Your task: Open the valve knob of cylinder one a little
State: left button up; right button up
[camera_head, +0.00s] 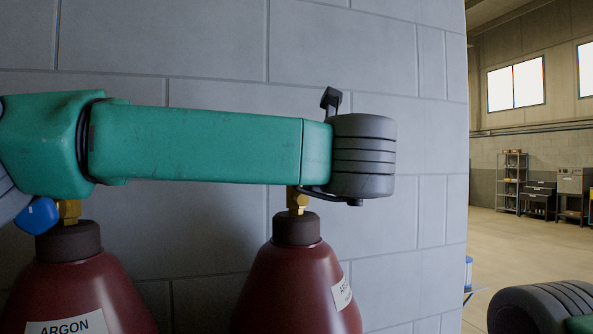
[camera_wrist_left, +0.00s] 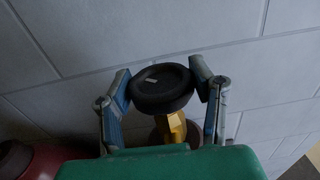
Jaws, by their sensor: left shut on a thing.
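In the left wrist view, a round dark valve knob (camera_wrist_left: 162,90) with a small pale mark sits on a brass valve (camera_wrist_left: 176,128). My left gripper (camera_wrist_left: 161,81) is shut on the knob, one finger on each side. In the head view, two dark red cylinders stand side by side: the left cylinder (camera_head: 107,285) is labelled ARGON, and the right cylinder (camera_head: 285,275) has a partly turned label. My green left arm crosses in front and hides the gripper and the right cylinder's knob. A blue part (camera_head: 38,215) shows beside the left cylinder's brass valve. My right gripper is out of view.
A grey block wall (camera_head: 405,250) stands close behind the cylinders and ends at the right. Beyond it, open floor (camera_head: 520,245) leads to a shelf rack (camera_head: 511,182) and cabinets (camera_head: 538,196). A part of my right arm shows at bottom right.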

pick_arm(q)
jog(key=shift+d+f+n+g+y, duration=0.15)
jog(key=shift+f+n+g+y, duration=0.25)
jog(key=shift+y, duration=0.5)
jog(key=shift+r+n+b, duration=0.1)
jog(key=shift+n+b, duration=0.2)
jog(key=o, duration=1.2)
jog(key=shift+w, duration=0.2)
jog(key=shift+r, duration=0.1)
jog(key=shift+s+d, duration=0.2)
jog(key=shift+s, duration=0.25)
jog(key=v, duration=1.1)
jog(key=shift+w+d+f, duration=0.1)
jog(key=shift+d+f, duration=0.15)
jog(key=shift+d, duration=0.05)
